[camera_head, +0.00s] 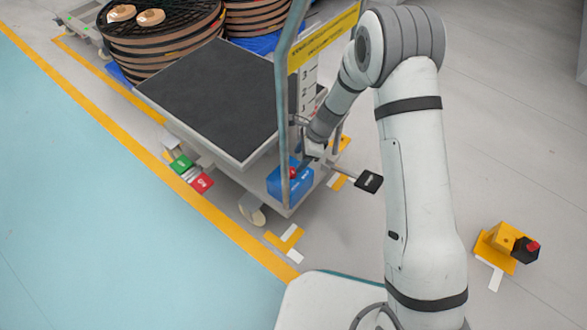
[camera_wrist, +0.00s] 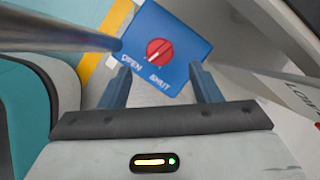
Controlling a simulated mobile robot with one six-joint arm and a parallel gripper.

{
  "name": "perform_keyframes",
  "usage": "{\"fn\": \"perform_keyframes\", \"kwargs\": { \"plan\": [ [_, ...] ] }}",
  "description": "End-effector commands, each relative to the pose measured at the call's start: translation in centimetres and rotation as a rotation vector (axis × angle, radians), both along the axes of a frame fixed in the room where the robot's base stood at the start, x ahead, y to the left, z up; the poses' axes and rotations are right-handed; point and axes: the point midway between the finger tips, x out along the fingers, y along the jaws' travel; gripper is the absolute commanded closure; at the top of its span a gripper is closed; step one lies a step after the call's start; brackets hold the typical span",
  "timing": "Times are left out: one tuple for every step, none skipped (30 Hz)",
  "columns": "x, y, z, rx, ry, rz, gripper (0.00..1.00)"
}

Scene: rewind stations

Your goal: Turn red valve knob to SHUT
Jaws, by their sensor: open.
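The red valve knob (camera_wrist: 159,51) sits on the face of a blue box (camera_wrist: 190,30), with the words OPEN and SHUT printed below it. A pale pointer mark on the knob slants down and left; I cannot tell exactly which label it lines up with. My gripper (camera_wrist: 160,78) is open, its two fingers apart on either side below the knob, not around it. In the head view the knob (camera_head: 293,173) is a small red spot on the blue box (camera_head: 275,186) at the cart's front corner, and my gripper (camera_head: 309,156) is just above it, partly hiding it.
A cart with a dark top (camera_head: 215,95) and an upright metal post (camera_head: 281,100) stands by the box; a post also crosses the wrist view's upper left (camera_wrist: 60,35). A black pedal (camera_head: 369,181) sticks out at right. Green (camera_head: 180,164) and red (camera_head: 202,183) pedals are at left.

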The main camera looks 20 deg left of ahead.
Motion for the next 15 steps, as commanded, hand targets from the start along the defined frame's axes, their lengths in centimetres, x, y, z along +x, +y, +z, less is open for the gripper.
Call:
{"fn": "perform_keyframes", "kwargs": {
  "plan": [
    [-0.1,0.2,-1.0,-0.001,0.002,0.001,0.43],
    [-0.2,0.4,-1.4,-0.001,0.002,0.001,0.43],
    [-0.3,0.6,-2.0,-0.001,0.003,0.001,0.43],
    [-0.3,0.8,-2.5,0.000,0.001,0.002,0.43],
    [-0.4,1.0,-3.0,0.000,0.001,0.003,0.43],
    [-0.5,1.2,-3.6,-0.001,0.001,0.003,0.43],
    [-0.5,1.4,-4.1,-0.001,0.001,0.003,0.43],
    [-0.6,1.5,-4.5,-0.001,0.001,0.002,0.43],
    [-0.6,1.7,-5.1,0.000,0.001,0.002,0.43],
    [-0.7,1.9,-5.4,0.000,0.001,0.001,0.43],
    [-0.7,2.0,-5.7,0.000,0.000,0.002,0.43],
    [-0.8,2.1,-6.0,0.000,0.000,0.002,0.43],
    [-0.8,2.2,-6.1,0.000,0.000,0.002,0.43],
    [-0.8,2.3,-6.2,0.000,0.000,0.002,0.43],
    [-0.8,2.3,-6.2,0.000,0.000,0.002,0.43]
  ]
}}
